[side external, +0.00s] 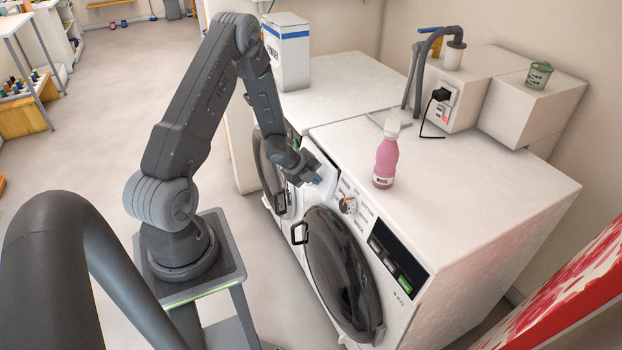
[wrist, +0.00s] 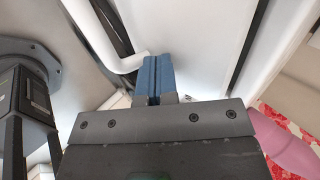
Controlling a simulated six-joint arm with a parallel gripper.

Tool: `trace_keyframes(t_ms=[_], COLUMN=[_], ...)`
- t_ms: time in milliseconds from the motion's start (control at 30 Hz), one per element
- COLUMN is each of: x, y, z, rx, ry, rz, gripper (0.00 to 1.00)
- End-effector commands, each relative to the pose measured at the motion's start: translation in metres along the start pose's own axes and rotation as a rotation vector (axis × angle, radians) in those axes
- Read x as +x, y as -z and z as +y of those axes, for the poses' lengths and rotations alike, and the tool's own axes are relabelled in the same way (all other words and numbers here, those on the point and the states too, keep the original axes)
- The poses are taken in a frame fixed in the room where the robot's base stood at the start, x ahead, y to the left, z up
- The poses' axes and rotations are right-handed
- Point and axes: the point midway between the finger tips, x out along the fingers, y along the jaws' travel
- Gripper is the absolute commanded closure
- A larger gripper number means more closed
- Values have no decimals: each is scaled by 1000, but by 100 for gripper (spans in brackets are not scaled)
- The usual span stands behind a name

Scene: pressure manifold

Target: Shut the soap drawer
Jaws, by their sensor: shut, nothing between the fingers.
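In the wrist view, my gripper's blue fingertips (wrist: 158,78) are together and empty, close to white surfaces. I cannot tell whether they touch the drawer.
A pink bottle (side external: 385,163) stands on the machine's top. A second white machine (side external: 335,90) with a powder box (side external: 287,52) stands behind. Floor (side external: 100,150) is clear around my base.

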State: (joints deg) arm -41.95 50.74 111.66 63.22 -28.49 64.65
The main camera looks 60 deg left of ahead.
Motion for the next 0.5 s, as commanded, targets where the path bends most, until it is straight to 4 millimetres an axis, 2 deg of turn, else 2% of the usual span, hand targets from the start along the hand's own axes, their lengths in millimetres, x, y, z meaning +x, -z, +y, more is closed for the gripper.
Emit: trace_keyframes(t_ms=[100,200,500], x=[13,18,20], y=[0,0,1], z=[-16,-22,-24], rx=[5,2,0], ry=[3,2,6], rz=[0,-2,-2], gripper=[100,100,100])
